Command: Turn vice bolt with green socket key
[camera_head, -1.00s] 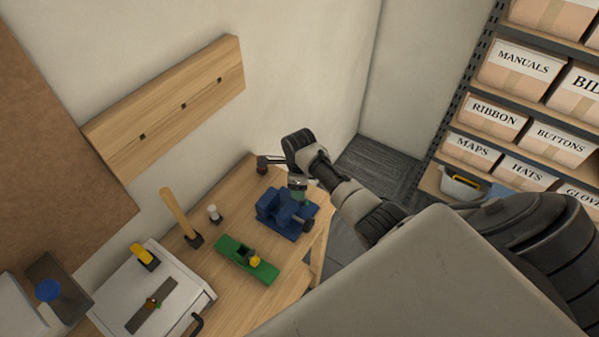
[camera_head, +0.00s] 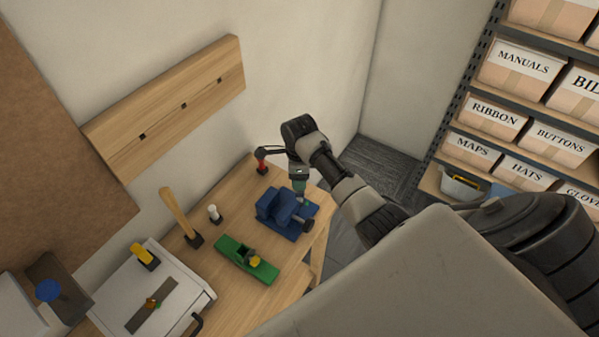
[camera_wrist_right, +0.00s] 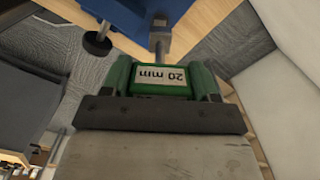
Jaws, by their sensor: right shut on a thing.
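My right gripper (camera_head: 300,176) is shut on the green socket key (camera_head: 299,187) above the right part of the blue vice (camera_head: 270,209). In the right wrist view, the green handle (camera_wrist_right: 162,78) with an upside-down "20 mm" label sits at the gripper (camera_wrist_right: 160,112), and its metal shaft (camera_wrist_right: 160,43) points at the blue vice (camera_wrist_right: 130,14). The shaft's far end meets or overlaps a small metal part at the vice; I cannot tell whether it is seated on the bolt. My left gripper is not in view.
A red-handled tool (camera_head: 262,168) stands behind the vice. A green plane (camera_head: 240,257), a hammer (camera_head: 178,215) and a small white-topped item (camera_head: 214,213) are on the wooden bench (camera_head: 205,262). A white case (camera_head: 125,290) lies front left. Shelves with boxes (camera_head: 496,118) stand right.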

